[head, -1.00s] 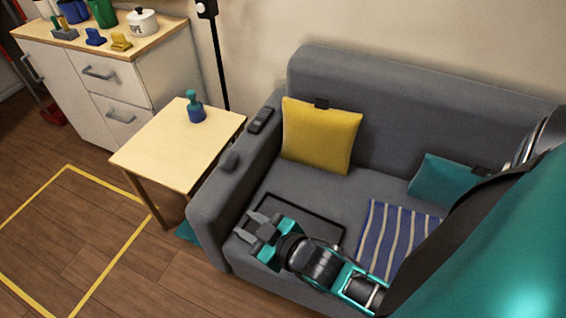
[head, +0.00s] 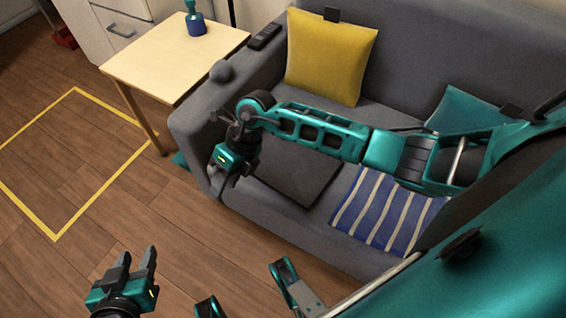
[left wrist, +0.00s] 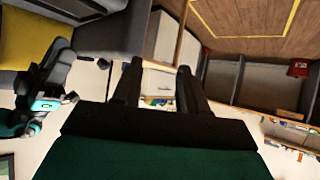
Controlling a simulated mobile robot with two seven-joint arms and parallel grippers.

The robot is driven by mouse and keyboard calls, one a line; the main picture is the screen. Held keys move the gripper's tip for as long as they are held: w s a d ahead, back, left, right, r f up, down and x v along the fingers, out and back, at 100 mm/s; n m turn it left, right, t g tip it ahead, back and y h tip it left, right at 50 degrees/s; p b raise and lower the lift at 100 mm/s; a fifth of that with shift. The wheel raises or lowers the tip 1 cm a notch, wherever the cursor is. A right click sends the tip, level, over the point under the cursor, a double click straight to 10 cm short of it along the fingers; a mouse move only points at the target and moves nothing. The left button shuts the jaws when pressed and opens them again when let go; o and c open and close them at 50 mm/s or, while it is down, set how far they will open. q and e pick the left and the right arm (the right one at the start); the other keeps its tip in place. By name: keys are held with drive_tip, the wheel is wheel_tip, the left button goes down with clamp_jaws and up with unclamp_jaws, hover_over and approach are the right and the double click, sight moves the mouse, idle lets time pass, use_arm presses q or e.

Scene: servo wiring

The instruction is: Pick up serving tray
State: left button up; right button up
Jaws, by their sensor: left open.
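The serving tray, seemingly the dark flat rectangular thing (head: 305,172), lies on the sofa seat, left of a striped cloth. My right arm crosses over it in the head view and hides its back part. My right gripper (head: 230,162) hangs pointing down at the tray's left, by the sofa's front left corner; its fingertips are not clear. My left gripper (head: 138,258) is open and empty over the floor in front of the sofa. Its two spread fingers also show in the left wrist view (left wrist: 155,80), with nothing between them.
The grey sofa (head: 420,60) holds a yellow cushion (head: 328,55), a teal cushion (head: 465,108) and the striped cloth (head: 388,210). A small wooden table (head: 165,60) with a blue-green bottle (head: 195,22) stands left of it. The floor inside the yellow outline (head: 70,160) is clear.

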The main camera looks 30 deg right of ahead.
drive_tip(key=w+d+f+h+b, duration=0.1)
drive_tip(key=w+d+h, duration=0.15)
drive_tip(key=d, duration=0.25)
drive_tip(key=w+d+f+h+b, duration=0.1)
drive_tip(key=w+d+f+h, duration=0.15)
drive_tip(key=d, duration=0.25)
drive_tip(key=h+b, duration=0.1)
drive_tip(key=b, duration=0.1)
hover_over(263, 179)
drive_tip(key=shift+n+t, duration=0.3)
drive_tip(key=f, duration=0.5)
drive_tip(key=shift+s+a+f, duration=0.15)
drive_tip(key=shift+s+f, duration=0.1)
drive_tip(key=shift+f, duration=0.55)
wheel_tip(263, 179, down, 5)
drive_tip(key=b, duration=0.3)
drive_tip(key=shift+w+r, duration=0.15)
drive_tip(key=shift+r, duration=0.05)
drive_tip(key=shift+f, duration=0.15)
clamp_jaws()
use_arm(q)
drive_tip(key=shift+h, duration=0.4)
drive_tip(key=f, duration=0.1)
drive_tip(key=d+f, duration=0.1)
drive_tip(key=w+f, duration=0.1)
drive_tip(key=f, duration=0.1)
drive_tip(key=shift+d, duration=0.4)
drive_tip(key=shift+s+f, duration=0.15)
